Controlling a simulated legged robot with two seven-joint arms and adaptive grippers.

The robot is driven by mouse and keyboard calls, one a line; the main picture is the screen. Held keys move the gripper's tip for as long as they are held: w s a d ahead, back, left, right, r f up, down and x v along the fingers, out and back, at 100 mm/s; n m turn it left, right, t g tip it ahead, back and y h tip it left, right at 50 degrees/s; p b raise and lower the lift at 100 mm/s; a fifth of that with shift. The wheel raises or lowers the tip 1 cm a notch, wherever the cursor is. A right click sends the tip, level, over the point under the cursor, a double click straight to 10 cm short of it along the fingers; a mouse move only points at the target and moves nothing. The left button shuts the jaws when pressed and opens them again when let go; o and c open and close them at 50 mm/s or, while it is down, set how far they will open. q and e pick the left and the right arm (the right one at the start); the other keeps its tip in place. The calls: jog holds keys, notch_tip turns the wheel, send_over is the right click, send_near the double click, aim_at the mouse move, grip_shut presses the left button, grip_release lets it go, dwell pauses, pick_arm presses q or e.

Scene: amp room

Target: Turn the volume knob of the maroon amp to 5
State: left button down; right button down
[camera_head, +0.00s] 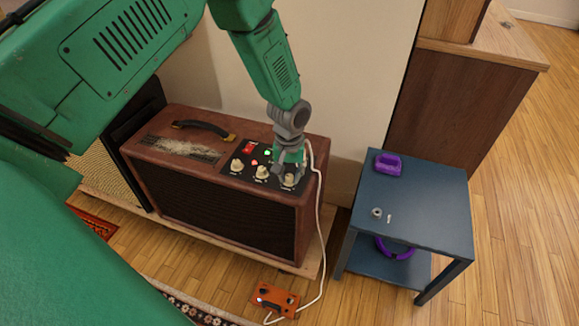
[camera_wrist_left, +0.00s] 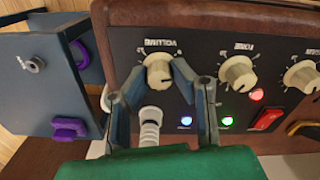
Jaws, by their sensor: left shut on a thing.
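The maroon amp (camera_head: 215,200) stands against the wall, with a black control panel on top. Its cream volume knob (camera_head: 288,181) is the rightmost of three in the head view. In the left wrist view the volume knob (camera_wrist_left: 158,72), labelled VOLUME upside down, sits between the fingertips of my left gripper (camera_wrist_left: 160,74). My left gripper (camera_head: 287,171) reaches down from above and is shut on this knob. The knob's pointer and the number it marks are too small to read. My right gripper is not in view.
The tone knob (camera_wrist_left: 238,73) and a red switch (camera_wrist_left: 267,118) are beside the volume knob. A white cable plug (camera_wrist_left: 149,126) stands close between my fingers. A blue side table (camera_head: 425,205) with purple items is at right; an orange pedal (camera_head: 275,300) lies on the floor.

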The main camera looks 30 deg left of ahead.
pick_arm(q)
jog(key=m+p, duration=0.3)
jog(key=m, duration=0.1)
jog(key=shift+r+m, duration=0.1)
jog(key=shift+m, duration=0.2)
jog(key=m+p, duration=0.2)
jog(key=m, duration=0.3)
jog(key=m+p, duration=0.1)
jog(key=m, duration=0.4)
jog(key=shift+m, duration=0.4)
jog(key=shift+a+m+p, duration=0.1)
jog(key=shift+m+p, duration=0.4)
jog(key=shift+m, duration=2)
jog(key=c, duration=1.4)
grip_release()
jog(key=shift+o, duration=0.2)
